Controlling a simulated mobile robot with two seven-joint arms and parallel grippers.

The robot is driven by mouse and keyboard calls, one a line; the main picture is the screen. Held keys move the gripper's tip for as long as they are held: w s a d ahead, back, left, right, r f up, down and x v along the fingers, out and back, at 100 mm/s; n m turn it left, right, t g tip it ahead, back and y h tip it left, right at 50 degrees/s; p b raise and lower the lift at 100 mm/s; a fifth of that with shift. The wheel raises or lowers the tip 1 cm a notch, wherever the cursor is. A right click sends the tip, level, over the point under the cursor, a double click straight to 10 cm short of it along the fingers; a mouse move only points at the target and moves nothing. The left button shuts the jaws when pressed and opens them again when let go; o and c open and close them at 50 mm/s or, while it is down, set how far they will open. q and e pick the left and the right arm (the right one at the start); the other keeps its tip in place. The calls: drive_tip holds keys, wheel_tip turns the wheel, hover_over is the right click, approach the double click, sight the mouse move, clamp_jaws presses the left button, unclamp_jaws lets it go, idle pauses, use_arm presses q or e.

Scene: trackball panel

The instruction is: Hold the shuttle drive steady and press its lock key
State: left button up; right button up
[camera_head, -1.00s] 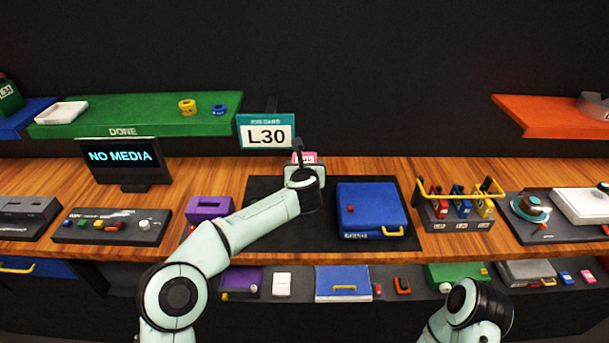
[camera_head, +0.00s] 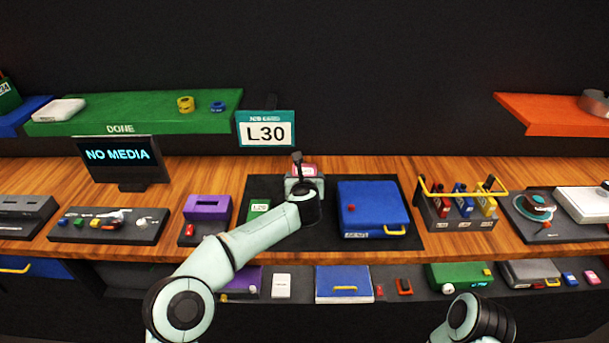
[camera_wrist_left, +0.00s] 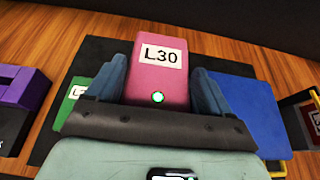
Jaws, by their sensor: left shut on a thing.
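My left gripper (camera_wrist_left: 160,88) is shut on a pink block labelled L30 (camera_wrist_left: 158,82), with a blue finger on each side. The block's top also shows in the head view (camera_head: 304,169), behind my left wrist, over the back of the dark mat. I cannot tell whether it touches the mat. A purple box with a slot on top (camera_head: 207,207), perhaps the shuttle drive, stands left of the mat with a red key (camera_head: 189,229) at its front. It shows partly in the left wrist view (camera_wrist_left: 18,88). My right gripper is out of view.
A green labelled block (camera_head: 259,208) lies on the dark mat (camera_head: 285,241), left of my left wrist. A blue box with a yellow handle (camera_head: 371,206) sits at its right. A rack of colored items (camera_head: 458,224) stands further right. A "NO MEDIA" screen (camera_head: 120,158) stands left.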

use_arm(q)
drive_tip(key=shift+f+b, duration=4.25)
drive_tip(key=shift+f, duration=2.9)
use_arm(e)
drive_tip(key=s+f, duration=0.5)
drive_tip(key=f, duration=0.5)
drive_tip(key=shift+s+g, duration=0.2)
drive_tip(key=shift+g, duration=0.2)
use_arm(q)
drive_tip(key=shift+f+b, duration=0.3)
drive_tip(key=shift+f, duration=0.05)
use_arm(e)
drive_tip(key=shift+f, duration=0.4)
use_arm(q)
drive_tip(key=shift+s, duration=0.1)
drive_tip(key=shift+f, duration=0.1)
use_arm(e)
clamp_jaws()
